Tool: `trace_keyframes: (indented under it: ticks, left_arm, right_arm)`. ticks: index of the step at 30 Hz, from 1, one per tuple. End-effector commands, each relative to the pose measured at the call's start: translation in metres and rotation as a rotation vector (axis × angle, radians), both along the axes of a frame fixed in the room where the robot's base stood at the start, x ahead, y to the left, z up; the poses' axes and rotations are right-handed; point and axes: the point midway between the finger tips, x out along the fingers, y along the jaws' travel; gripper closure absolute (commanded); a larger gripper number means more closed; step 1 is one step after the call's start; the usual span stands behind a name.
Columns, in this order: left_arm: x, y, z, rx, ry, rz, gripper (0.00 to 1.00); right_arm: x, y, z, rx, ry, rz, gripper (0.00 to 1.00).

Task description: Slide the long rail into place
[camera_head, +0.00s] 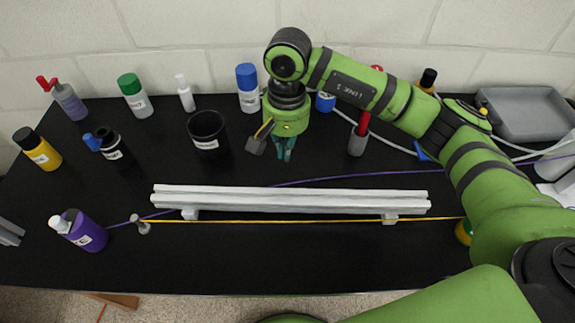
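The long rail (290,200) is a pale silver grooved extrusion. It lies left to right across the middle of the black table, resting on or against two small light blocks, a left one (190,213) and a right one (389,219). My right gripper (285,153) points down behind the rail, near its middle, and is apart from it. Its teal fingers are small and close together, and I cannot tell whether they are open. Nothing shows held in them. My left gripper is not in view.
A yellow cord (300,221) runs in front of the rail from a small grey post (141,225). A purple cord (350,176) passes behind. A black cup (207,133) and several bottles stand behind; a purple bottle (85,233) stands left. A grey tray (525,112) sits back right. The front strip is clear.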

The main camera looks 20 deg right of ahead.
Motion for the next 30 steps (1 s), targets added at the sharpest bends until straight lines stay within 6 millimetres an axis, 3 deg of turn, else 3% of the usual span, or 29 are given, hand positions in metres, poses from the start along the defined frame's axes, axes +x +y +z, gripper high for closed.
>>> trace_keyframes:
  ticks: [4, 8, 20, 24, 30]
  left_arm:
    - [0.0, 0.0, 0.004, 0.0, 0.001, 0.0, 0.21]
    - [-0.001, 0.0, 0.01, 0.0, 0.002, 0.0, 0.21]
    - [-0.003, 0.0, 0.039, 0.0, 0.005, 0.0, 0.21]
    - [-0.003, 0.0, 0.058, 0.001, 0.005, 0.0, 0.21]
    - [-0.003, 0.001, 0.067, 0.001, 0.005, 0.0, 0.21]
  right_arm:
    - [0.011, -0.013, 0.001, -0.049, -0.041, -0.009, 1.0]
    - [0.01, -0.012, -0.014, -0.047, -0.038, -0.009, 1.0]
    - [0.008, -0.011, -0.097, -0.046, -0.035, -0.01, 1.0]
    - [-0.012, -0.004, -0.092, -0.042, -0.039, -0.006, 1.0]
    - [-0.026, 0.0, -0.095, -0.042, -0.041, -0.008, 1.0]
